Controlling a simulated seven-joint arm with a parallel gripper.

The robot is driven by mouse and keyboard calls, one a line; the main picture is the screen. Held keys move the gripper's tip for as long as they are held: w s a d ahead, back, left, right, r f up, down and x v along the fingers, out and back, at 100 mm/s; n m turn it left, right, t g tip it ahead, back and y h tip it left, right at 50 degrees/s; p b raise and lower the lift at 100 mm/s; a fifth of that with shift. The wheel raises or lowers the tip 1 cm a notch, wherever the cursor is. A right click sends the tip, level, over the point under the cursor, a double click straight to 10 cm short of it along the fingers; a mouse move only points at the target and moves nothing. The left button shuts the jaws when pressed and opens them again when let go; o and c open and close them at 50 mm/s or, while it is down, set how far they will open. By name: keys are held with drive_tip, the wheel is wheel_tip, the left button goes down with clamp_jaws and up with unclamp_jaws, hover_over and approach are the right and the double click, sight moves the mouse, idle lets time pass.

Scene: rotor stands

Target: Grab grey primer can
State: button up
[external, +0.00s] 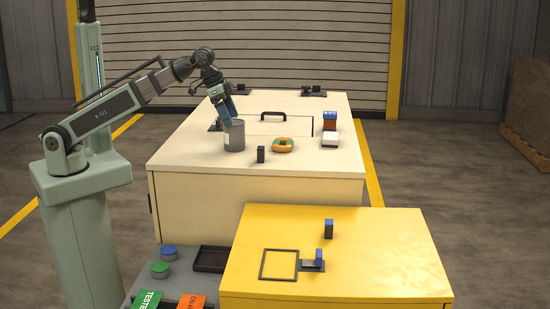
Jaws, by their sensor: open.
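The grey primer can (234,136) stands upright on the cream cabinet top (190,150), near its left side. My gripper (228,116) points down at the can's rim, at its upper left, with its blue fingers partly behind or over the rim. The jaws are open. I cannot tell whether a finger touches the can or reaches inside it.
An orange and green round item (283,145), a small black block (261,154), a white block (330,139) and a blue and brown box (329,122) stand to the can's right. A black handle (273,115) rises behind. A yellow cabinet (380,255) is in front.

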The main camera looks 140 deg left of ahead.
sight(236, 130)
drive_tip(key=shift+x, duration=3.1)
drive_tip(key=shift+c, duration=0.3)
drive_tip(key=c, duration=1.2)
drive_tip(key=shift+o, duration=0.2)
drive_tip(key=shift+r, duration=0.15)
